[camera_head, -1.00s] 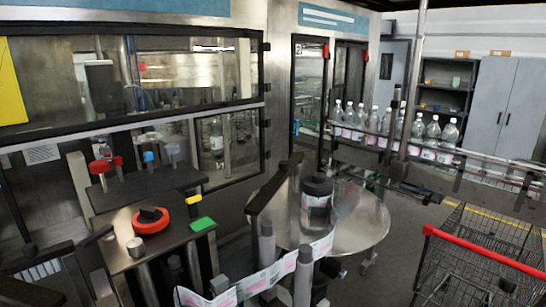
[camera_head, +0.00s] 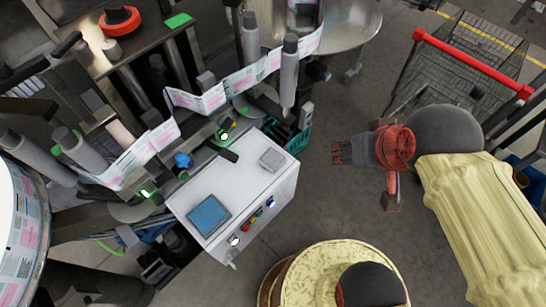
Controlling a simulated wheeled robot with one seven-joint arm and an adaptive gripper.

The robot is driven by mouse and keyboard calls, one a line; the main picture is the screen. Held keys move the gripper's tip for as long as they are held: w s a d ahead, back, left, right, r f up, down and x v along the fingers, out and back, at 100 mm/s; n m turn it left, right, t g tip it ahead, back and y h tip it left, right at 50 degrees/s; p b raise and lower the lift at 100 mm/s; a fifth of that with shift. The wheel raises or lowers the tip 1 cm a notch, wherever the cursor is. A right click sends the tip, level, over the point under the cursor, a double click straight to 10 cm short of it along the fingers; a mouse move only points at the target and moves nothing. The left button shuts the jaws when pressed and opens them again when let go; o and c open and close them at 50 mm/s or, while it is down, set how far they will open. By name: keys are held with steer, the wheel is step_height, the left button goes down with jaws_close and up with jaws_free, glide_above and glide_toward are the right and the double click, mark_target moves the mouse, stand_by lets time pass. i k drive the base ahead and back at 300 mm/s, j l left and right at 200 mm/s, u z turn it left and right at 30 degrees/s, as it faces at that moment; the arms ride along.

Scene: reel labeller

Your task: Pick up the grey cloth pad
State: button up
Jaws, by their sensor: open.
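A small grey square pad (camera_head: 271,159) lies flat on the top of a white control box (camera_head: 232,180), near its far right corner. It looks like the grey cloth pad, though its texture is too small to make out. My gripper (camera_head: 338,151) is open and empty. It is over the floor to the right of the box, apart from the pad, with its fingers pointing left toward the box.
A blue screen (camera_head: 209,216) and coloured buttons (camera_head: 257,215) are on the box. Rollers with a printed label web (camera_head: 200,101) stand behind it. A green crate (camera_head: 297,138) is beside the box. A wire cart with a red handle (camera_head: 470,62) is at upper right.

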mark_target(272, 159)
steer(key=j+u, duration=0.15)
steer(key=u, duration=0.35)
steer(key=j+u, duration=0.15)
steer(key=u, duration=0.3)
steer(key=j+u, duration=0.15)
steer(key=u, duration=0.35)
steer(key=k+z, duration=0.2)
steer(key=z, duration=0.8)
steer(key=j+u, duration=0.3)
